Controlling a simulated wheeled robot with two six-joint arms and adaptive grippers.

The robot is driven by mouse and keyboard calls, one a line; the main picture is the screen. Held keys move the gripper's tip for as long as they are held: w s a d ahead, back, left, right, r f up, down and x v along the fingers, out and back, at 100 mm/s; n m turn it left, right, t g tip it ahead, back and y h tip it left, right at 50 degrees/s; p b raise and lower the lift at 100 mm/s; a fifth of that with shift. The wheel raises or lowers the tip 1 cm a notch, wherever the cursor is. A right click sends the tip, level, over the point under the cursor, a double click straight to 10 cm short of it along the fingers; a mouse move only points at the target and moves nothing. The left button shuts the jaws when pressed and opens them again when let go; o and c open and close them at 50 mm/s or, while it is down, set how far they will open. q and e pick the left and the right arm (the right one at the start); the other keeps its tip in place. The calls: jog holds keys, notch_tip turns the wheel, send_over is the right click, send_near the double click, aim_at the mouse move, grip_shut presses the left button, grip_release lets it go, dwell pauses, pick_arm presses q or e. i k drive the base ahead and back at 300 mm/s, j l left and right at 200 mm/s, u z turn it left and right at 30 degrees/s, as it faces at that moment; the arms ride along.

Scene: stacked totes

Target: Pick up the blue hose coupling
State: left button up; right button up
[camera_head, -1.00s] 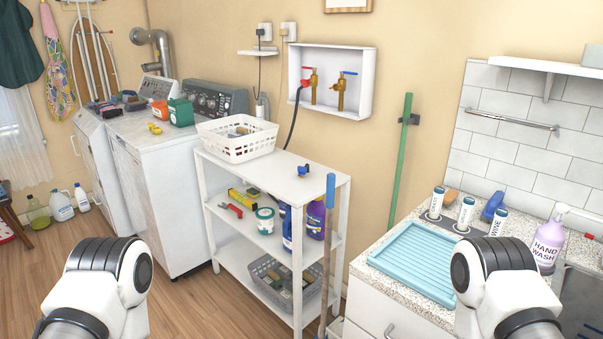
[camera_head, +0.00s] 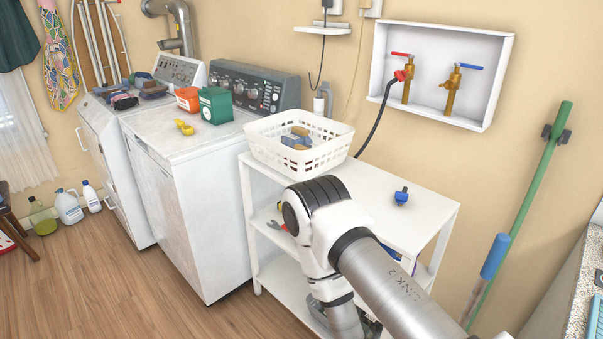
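The blue hose coupling (camera_head: 401,196) is small and blue with a darker fitting. It stands on the bare right part of the white shelf unit's top (camera_head: 425,213), apart from the white basket. One of my arms comes in from the lower right and bends down in front of the shelf unit, hiding part of its front and lower shelves. Nothing of mine is seen touching the coupling.
A white basket (camera_head: 262,152) with several items stands on the shelf top, left of the coupling. Behind is a wall box (camera_head: 497,82) with two taps and a dark hose. Wooden floor (camera_head: 100,290) is open at left.

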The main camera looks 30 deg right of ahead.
aim_at(401, 197)
jog(key=i+z, duration=0.15)
jog(key=i, duration=0.3)
jog(key=i+j+z, duration=0.1)
jog(key=i, duration=0.35)
jog(key=i+j+z, duration=0.15)
jog(key=i, duration=0.25)
jog(key=j, duration=0.1)
